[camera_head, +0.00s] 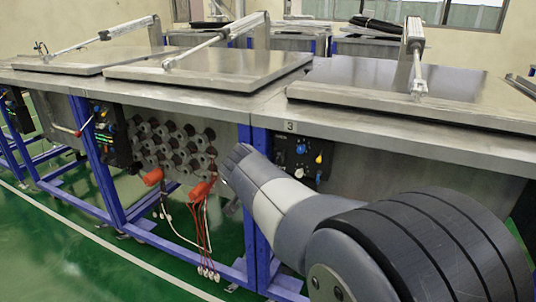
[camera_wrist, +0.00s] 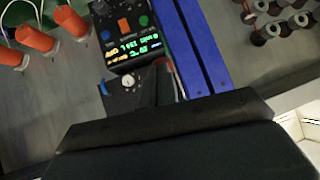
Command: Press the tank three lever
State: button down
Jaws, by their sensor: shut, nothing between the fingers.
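The tank three station carries a "3" label (camera_head: 290,127) on its table edge. My gripper (camera_head: 238,155) is just left of the panel in the head view, by the blue leg. In the wrist view my gripper (camera_wrist: 164,72) is shut and empty. A small red part (camera_wrist: 168,63) with a pale bar shows right beside its fingertips; it may be the lever, mostly hidden by the fingers. I cannot tell whether they touch.
A blue frame leg (camera_wrist: 203,45) runs close beside the fingers. Several orange plugs (camera_wrist: 70,22) stick out past the panel. Round grey fittings (camera_head: 175,148) fill the panel left of my arm, with hanging red cables (camera_head: 205,230).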

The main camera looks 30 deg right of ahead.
notch_tip(320, 180, down, 2)
jog(key=b, duration=0.3)
jog(key=shift+f, duration=0.2)
jog(key=shift+r, duration=0.1)
jog(key=shift+r+p, duration=0.5)
jog(key=shift+r, duration=0.2)
